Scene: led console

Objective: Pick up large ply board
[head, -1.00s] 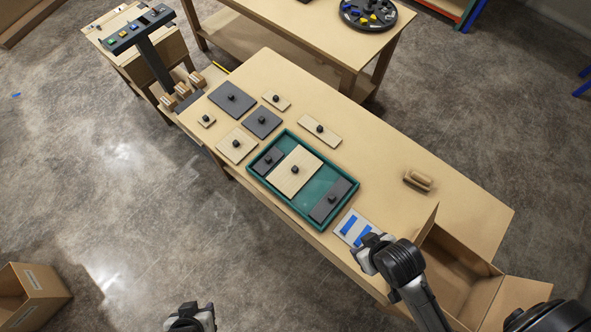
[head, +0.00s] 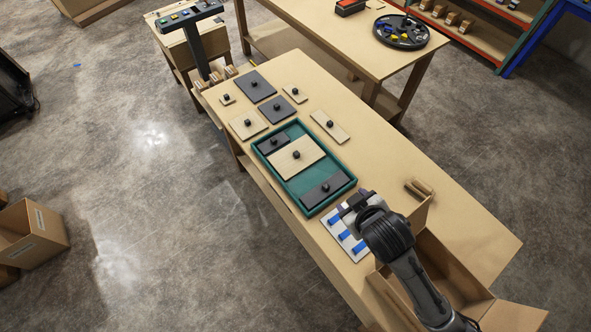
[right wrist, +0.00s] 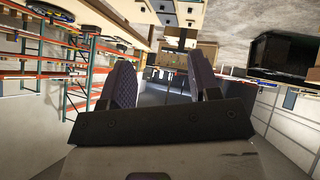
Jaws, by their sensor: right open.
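The largest ply board (head: 303,162) is pale wood with a black knob. It lies across the middle of a green tray (head: 284,186), between two dark grey boards (head: 273,142) (head: 325,189). My right gripper (head: 348,205) is just beyond the tray's near right corner, apart from the ply board, over a white card with blue stripes (head: 333,228). In the right wrist view its two fingers stand apart with nothing between them (right wrist: 166,85). My left gripper is not in view.
Smaller ply boards (head: 241,130) (head: 338,133) and grey boards (head: 255,91) with knobs lie beyond the tray. A wooden block (head: 417,190) and an open cardboard box (head: 515,317) are at the right.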

